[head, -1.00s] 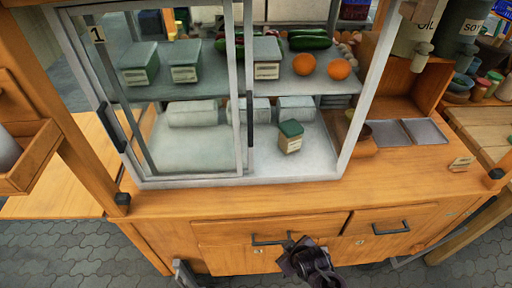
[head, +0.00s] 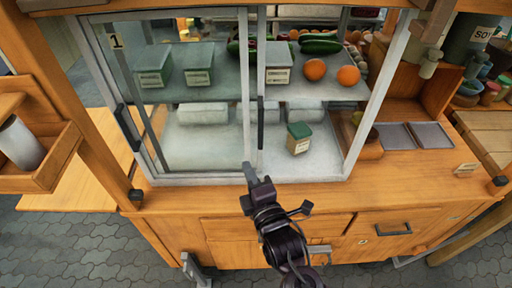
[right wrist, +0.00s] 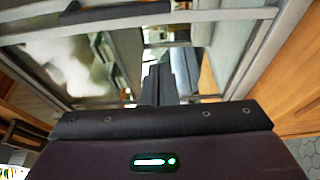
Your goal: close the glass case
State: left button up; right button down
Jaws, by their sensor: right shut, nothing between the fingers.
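The glass case (head: 215,181) stands on the wooden counter, with a metal frame and sliding glass panes. The panes cover its left part, and the right part of the front is open. One dark handle (head: 127,128) is at the left edge. Another dark handle (head: 261,122) is on the upright near the middle. My right gripper (head: 249,170) is shut and empty, its fingertips in front of the case's lower frame, just below the middle upright; I cannot tell whether they touch it. The shut fingers also show in the right wrist view (right wrist: 160,85), pointing at the frame. My left gripper is not in view.
Inside the case are labelled boxes (head: 299,138), oranges (head: 316,69) and cucumbers (head: 321,45). A wooden post (head: 75,105) stands at the left.

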jog(key=p+x, duration=0.2)
jog(key=x, duration=0.5)
jog(key=shift+w+a+r, duration=0.15)
jog(key=shift+w, duration=0.15)
jog(key=d+p, duration=0.2)
jog(key=d, duration=0.1)
jog(key=shift+s+d, duration=0.1)
jog(key=shift+d, duration=0.15)
jog(key=shift+s+d, duration=0.1)
jog(key=shift+d, duration=0.3)
jog(key=shift+a, duration=0.15)
